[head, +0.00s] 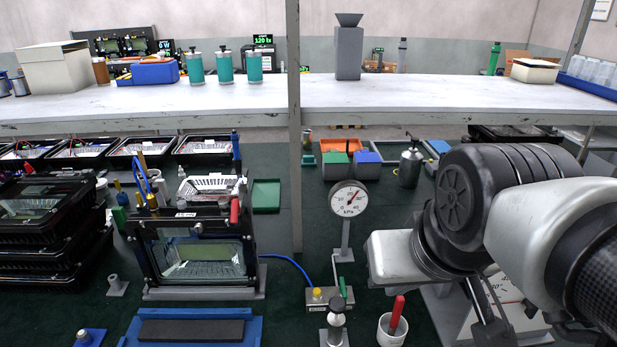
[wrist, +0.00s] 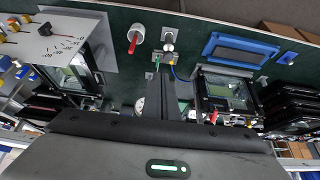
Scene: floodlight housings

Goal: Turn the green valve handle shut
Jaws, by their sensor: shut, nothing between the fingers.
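The green valve handle (head: 343,288) sits on a small grey block with a brass fitting (head: 317,294), in front of the pressure gauge (head: 349,199). It points up and slightly left in the head view. In the wrist view the handle (wrist: 156,63) is a small green sliver just beyond my fingers. My gripper (wrist: 165,76) is shut and empty, with its fingertips close to the valve; I cannot tell whether they touch it. In the head view my arm fills the right side and my fingers cannot be made out. The gauge needle points up and right.
A blue hose (head: 290,262) runs from the valve to a floodlight housing (head: 195,250) on the left. A white cup with a red-handled tool (head: 391,330) and a grey knobbed post (head: 335,325) stand close to the valve. A shelf upright (head: 295,150) rises behind.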

